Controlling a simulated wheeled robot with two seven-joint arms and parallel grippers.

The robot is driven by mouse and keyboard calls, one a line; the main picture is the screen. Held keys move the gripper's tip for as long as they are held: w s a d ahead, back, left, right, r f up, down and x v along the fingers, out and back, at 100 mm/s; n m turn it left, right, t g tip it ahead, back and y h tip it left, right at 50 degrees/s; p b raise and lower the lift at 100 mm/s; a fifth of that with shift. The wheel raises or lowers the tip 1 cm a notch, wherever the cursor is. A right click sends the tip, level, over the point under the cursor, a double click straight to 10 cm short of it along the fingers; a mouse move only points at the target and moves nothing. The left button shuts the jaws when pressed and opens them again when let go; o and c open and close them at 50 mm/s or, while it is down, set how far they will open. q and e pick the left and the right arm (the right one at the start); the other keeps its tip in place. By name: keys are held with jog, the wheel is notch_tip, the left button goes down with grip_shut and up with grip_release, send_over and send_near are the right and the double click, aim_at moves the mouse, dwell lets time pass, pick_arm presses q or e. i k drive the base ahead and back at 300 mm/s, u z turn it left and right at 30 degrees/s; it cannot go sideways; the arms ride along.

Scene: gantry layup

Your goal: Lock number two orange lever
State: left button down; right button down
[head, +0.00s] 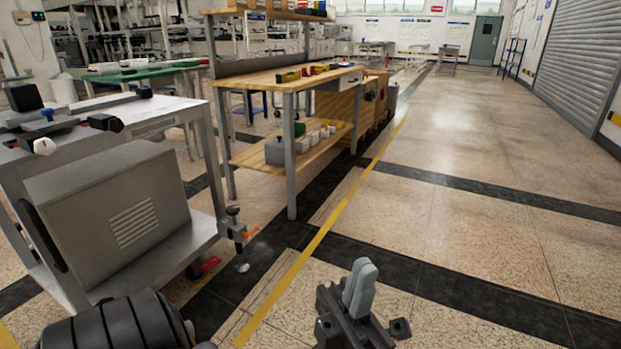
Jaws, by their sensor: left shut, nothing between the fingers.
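A grey metal cart (172,262) stands at the left. Near its front right leg a small orange piece (250,234) shows beside a levelling foot (238,240). A small red piece (210,265) shows low by a dark caster (194,270). I cannot tell which of these is lever number two, and no number is readable. My left gripper (361,287) is at the bottom centre, its pale grey fingers pointing up, shut and empty. It is apart from the cart, to the right of it in the picture. My right gripper is not in view.
A wooden workbench (270,78) with bins on its lower shelf stands behind the cart. Black tool-like items (105,122) lie on the cart top. A yellow floor line (330,222) runs past the bench. The floor to the right is clear up to a roller shutter (577,55).

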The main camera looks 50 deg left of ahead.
aim_at(253, 232)
jog(key=z, duration=0.1)
jog(key=i, duration=2.25)
jog(key=u, duration=0.55)
jog(key=i, duration=1.25)
jog(key=u, duration=1.85)
jog(key=i, duration=0.85)
jog(key=u, duration=0.75)
